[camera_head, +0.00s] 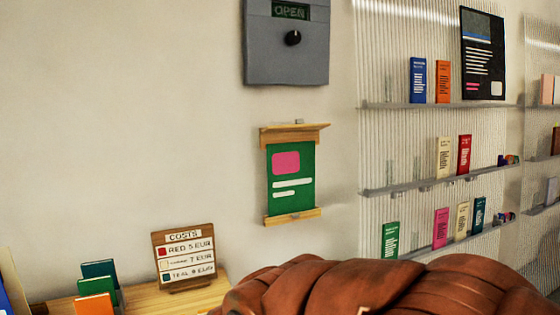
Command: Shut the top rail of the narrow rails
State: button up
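The narrow rails are two light wooden bars on the wall with a green poster (291,178) between them. The top rail (295,132) sits at the poster's upper edge. Its front piece appears to stand out from the wall like a small tilted shelf, with a small grey clip on top. The bottom rail (293,217) runs along the poster's lower edge and looks flat, with a small grey piece at its middle. The poster hangs upright and shows a pink block and white lines. My gripper is not in view.
A grey box (287,60) with a black knob and an OPEN display is above the rails. Clear ribbed shelves (430,106) with small coloured booklets stand at right. A price sign (184,256) stands on a wooden table (142,297) at lower left. A brown padded form fills the bottom right.

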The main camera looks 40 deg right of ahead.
aim_at(300, 125)
jog(key=z, duration=1.2)
